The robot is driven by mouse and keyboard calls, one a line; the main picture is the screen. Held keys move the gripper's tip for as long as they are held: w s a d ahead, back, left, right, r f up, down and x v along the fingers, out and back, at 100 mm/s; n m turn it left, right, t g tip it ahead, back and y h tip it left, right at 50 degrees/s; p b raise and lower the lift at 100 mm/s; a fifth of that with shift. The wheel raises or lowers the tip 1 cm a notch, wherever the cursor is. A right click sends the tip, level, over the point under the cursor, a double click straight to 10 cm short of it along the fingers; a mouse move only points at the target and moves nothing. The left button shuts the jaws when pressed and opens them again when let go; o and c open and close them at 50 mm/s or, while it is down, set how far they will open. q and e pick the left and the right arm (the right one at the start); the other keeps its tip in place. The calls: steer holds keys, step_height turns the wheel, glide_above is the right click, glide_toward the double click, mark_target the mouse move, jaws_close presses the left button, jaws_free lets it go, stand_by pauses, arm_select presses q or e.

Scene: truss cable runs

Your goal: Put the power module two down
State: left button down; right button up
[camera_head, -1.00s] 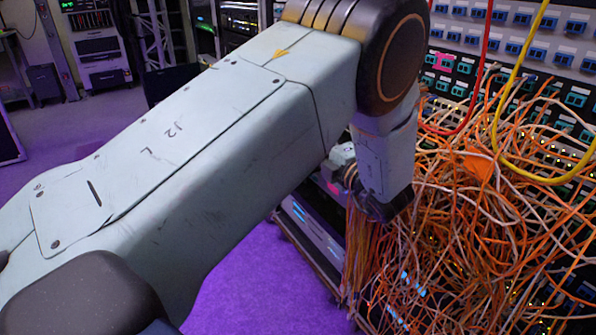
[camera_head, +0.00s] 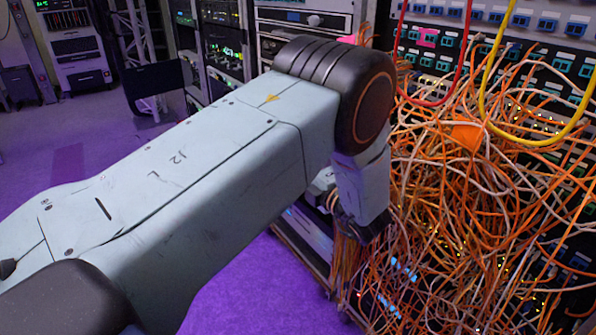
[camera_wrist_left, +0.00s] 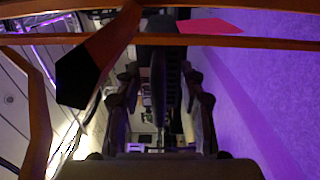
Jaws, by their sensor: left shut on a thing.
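My left arm crosses the head view from the lower left. Its wrist end points down, with the left gripper (camera_head: 362,230) low in front of the orange cables; its fingers are not clear there. In the left wrist view the two fingers (camera_wrist_left: 165,95) of the left gripper stand on either side of a dark, ribbed block (camera_wrist_left: 165,62), which I take to be power module two. The gripper is shut on it. In the head view I cannot make out the module. My right gripper is in neither view.
A dense tangle of orange and white cables (camera_head: 470,220) hangs over the rack on the right. A red cable (camera_head: 432,100) and a yellow cable (camera_head: 530,142) loop above. Cables also cross the wrist view. Purple floor (camera_head: 250,280) is clear below my arm.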

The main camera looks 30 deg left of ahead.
arm_select(q)
steer(key=shift+s+d+r, duration=0.1)
steer(key=shift+r, duration=0.15)
steer(key=c, duration=1.2)
jaws_free()
steer(key=shift+f, duration=0.3)
steer(key=o, duration=0.4)
steer(key=shift+r, duration=0.15)
